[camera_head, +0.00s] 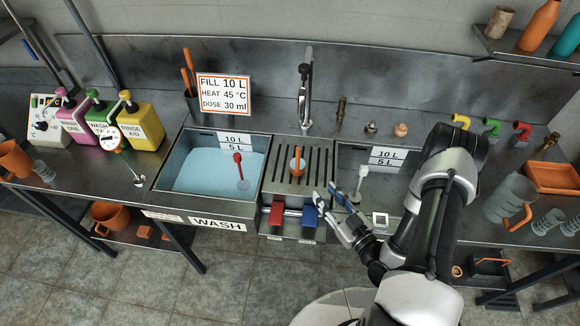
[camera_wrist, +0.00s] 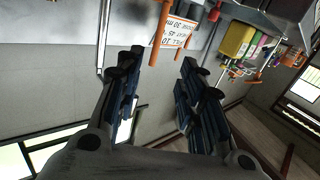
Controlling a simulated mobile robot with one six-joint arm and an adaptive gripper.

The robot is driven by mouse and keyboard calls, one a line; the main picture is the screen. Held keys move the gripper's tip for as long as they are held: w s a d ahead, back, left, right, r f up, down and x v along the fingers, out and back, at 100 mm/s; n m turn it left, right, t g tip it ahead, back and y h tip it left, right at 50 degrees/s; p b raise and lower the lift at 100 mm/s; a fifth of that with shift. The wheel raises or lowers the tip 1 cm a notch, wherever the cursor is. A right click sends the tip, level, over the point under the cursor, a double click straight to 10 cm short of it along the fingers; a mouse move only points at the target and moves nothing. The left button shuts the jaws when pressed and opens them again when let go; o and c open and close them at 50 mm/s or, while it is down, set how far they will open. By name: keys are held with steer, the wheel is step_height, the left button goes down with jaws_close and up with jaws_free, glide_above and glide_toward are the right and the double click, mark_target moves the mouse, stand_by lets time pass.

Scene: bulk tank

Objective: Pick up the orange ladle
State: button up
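The orange ladle (camera_head: 296,166) stands upright, handle up, on the slotted drain rack between the two sinks. In the wrist view an orange handle (camera_wrist: 160,32), apparently the ladle's, shows upside down beyond the gap between my fingers. My gripper (camera_head: 329,200) is in front of the rack, to the right of the ladle and nearer the front edge. Its two fingers are apart with nothing between them, as the wrist view also shows (camera_wrist: 160,66). The ladle's lower end is small and hard to make out.
A red ladle (camera_head: 238,168) is in the water-filled left sink, and a white one (camera_head: 359,183) in the right sink. A tap (camera_head: 304,98) rises behind the rack. Red (camera_head: 276,213) and blue (camera_head: 310,215) handles sit at the front. A sign (camera_head: 223,93) stands behind the left sink.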

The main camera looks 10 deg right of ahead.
glide_toward(299, 159)
steer(key=shift+t, duration=0.3)
steer(key=x, duration=0.3)
steer(key=f+b+x, duration=0.1)
steer(key=x, duration=0.1)
steer(key=shift+w+a, duration=0.1)
steer(key=shift+a, duration=0.35)
steer(key=shift+m, duration=0.3)
steer(key=shift+d+x, duration=0.15)
steer(key=shift+x, duration=1.15)
steer(key=shift+d+x, duration=0.15)
steer(key=shift+x, duration=1.2)
steer(key=shift+w+r, duration=0.1)
steer(key=shift+r, duration=0.05)
steer(key=shift+c, duration=0.3)
jaws_close()
